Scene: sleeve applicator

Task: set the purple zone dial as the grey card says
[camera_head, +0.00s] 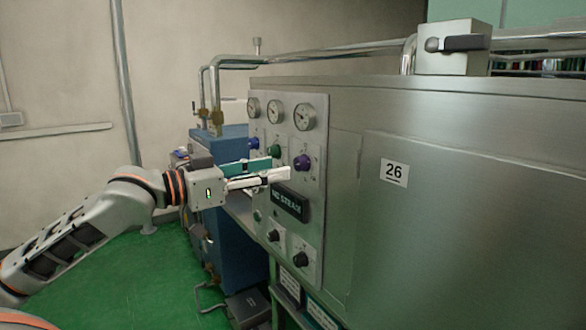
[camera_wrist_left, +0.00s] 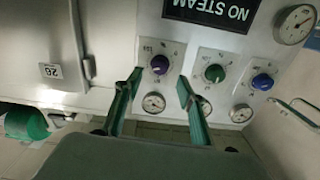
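The purple zone dial (camera_head: 302,162) is on the steel control panel, to the right of the green dial (camera_head: 274,151) and the blue dial (camera_head: 253,144). My left gripper (camera_head: 280,170) is in front of the panel, its fingers pointing toward the purple dial. In the left wrist view the purple dial (camera_wrist_left: 159,65) shows in the gap between the open fingertips (camera_wrist_left: 160,78). No contact is visible; the remaining distance is hard to tell. The dial's pointer and marks are too small to read. I cannot identify a grey card. My right gripper is out of view.
Several gauges (camera_head: 304,117) sit above the dials. A dark "NO STEAM" sign (camera_head: 289,202) and two black knobs (camera_head: 301,259) are below. A "26" plate (camera_head: 394,172) is on the right. Text cards (camera_head: 290,284) under the panel are unreadable. Pipes run overhead.

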